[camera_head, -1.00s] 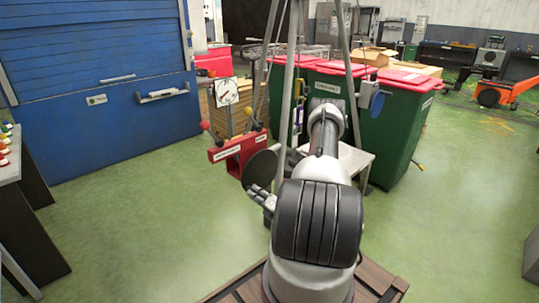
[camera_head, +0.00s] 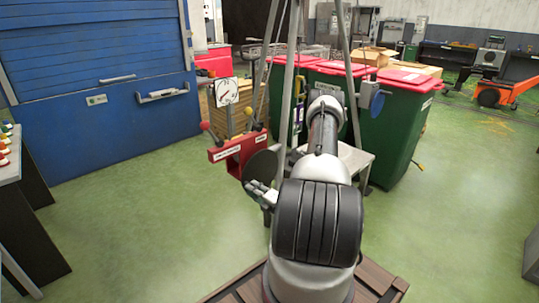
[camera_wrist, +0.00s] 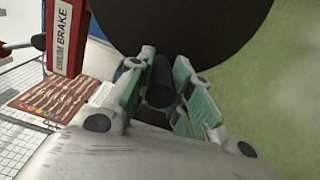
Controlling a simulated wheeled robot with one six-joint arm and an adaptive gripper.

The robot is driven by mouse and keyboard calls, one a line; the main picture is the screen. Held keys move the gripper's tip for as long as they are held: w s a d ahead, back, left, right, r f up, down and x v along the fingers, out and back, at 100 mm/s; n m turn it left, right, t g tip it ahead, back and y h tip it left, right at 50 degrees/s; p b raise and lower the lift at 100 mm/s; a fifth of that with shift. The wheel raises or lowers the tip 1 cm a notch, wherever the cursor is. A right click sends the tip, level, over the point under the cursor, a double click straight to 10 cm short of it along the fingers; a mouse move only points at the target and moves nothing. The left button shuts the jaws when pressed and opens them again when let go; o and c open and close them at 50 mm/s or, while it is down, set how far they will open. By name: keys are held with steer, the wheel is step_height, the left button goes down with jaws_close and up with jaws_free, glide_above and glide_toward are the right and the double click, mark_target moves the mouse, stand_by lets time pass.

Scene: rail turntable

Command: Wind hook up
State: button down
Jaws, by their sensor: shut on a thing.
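A dark round crank disc (camera_head: 261,165) is on the near side of a red winch housing (camera_head: 228,152) under the tripod. In the wrist view the disc (camera_wrist: 180,25) fills the top, and a black cylindrical handle (camera_wrist: 160,88) stands out from it. My gripper (camera_wrist: 160,68) has its green-padded fingers on either side of this handle and is shut on it. In the head view my gripper (camera_head: 262,190) is at the disc's lower edge, and the handle is hidden. A red housing labelled drum brake (camera_wrist: 68,35) is left of the disc. I cannot make out the hook.
Tripod legs (camera_head: 284,80) rise close to my arm. Green bins with red lids (camera_head: 395,120) stand behind to the right. Open green floor lies left and right.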

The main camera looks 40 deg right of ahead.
steer(key=shift+r+m, duration=1.4)
steer(key=shift+m, duration=0.3)
steer(key=c, duration=1)
jaws_free()
steer(key=shift+c, duration=0.2)
steer(key=shift+s, duration=0.1)
steer(key=shift+s+d+f, duration=0.1)
steer(key=shift+s, duration=0.45)
steer(key=s, duration=0.6)
steer(key=shift+s+d, duration=0.2)
steer(key=shift+s, duration=0.2)
steer(key=shift+d, duration=0.1)
